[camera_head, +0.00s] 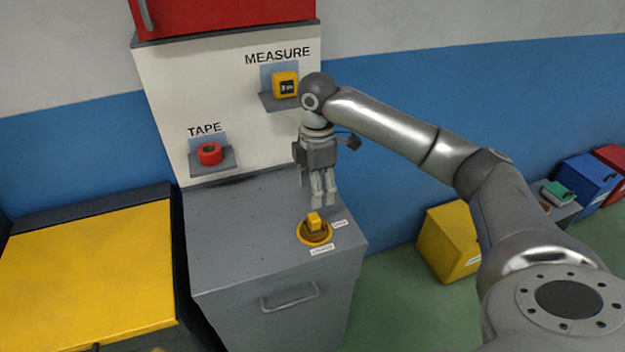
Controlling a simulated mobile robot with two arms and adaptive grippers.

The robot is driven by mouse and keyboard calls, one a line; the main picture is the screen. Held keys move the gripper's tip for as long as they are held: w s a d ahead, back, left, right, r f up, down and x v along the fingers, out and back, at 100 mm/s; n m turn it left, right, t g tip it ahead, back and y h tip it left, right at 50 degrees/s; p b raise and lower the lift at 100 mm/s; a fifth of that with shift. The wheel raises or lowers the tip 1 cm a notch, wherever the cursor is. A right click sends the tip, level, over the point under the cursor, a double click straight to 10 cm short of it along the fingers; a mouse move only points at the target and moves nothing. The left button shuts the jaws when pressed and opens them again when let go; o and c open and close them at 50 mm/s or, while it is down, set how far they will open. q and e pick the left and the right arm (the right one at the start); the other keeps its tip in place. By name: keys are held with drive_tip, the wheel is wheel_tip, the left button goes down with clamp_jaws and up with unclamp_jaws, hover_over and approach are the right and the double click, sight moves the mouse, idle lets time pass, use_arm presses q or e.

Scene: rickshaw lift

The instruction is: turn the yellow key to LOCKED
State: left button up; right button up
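The yellow key (314,222) stands upright in a round yellow base on the grey cabinet top (240,232). Two small white labels lie beside the base, one in front of it (322,248) and one to its right (340,224); their print is too small to read surely. My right gripper (324,203) points down just behind and above the key and looks apart from it. Its two fingers show side by side with a narrow gap and nothing visible between them; how far they are open is unclear. My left gripper is out of view.
Behind the cabinet, a white panel holds a red tape roll (209,153) and a yellow measure (285,85) on small shelves. A yellow-topped box (90,270) stands at left. A yellow bin (449,242) is on the floor at right.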

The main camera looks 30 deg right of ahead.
sight(317, 216)
wheel_tip(317, 216, down, 8)
drive_tip(key=shift+s+f+p, duration=0.1)
drive_tip(key=shift+f+p, duration=0.15)
drive_tip(key=shift+p, duration=0.5)
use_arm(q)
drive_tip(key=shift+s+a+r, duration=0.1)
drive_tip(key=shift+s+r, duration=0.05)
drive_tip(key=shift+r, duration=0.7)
use_arm(e)
drive_tip(key=shift+f, duration=0.8)
drive_tip(key=shift+c, duration=0.2)
drive_tip(key=c, duration=1)
drive_tip(key=shift+r+m+p, duration=0.2)
drive_tip(key=shift+m+p, duration=0.2)
drive_tip(key=shift+p, duration=0.4)
drive_tip(key=shift+c, duration=0.2)
drive_tip(key=m+p, duration=0.2)
drive_tip(key=p, duration=0.1)
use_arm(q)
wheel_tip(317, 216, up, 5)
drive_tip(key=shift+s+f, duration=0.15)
use_arm(e)
drive_tip(key=shift+f+m, duration=0.1)
drive_tip(key=shift+m, duration=0.4)
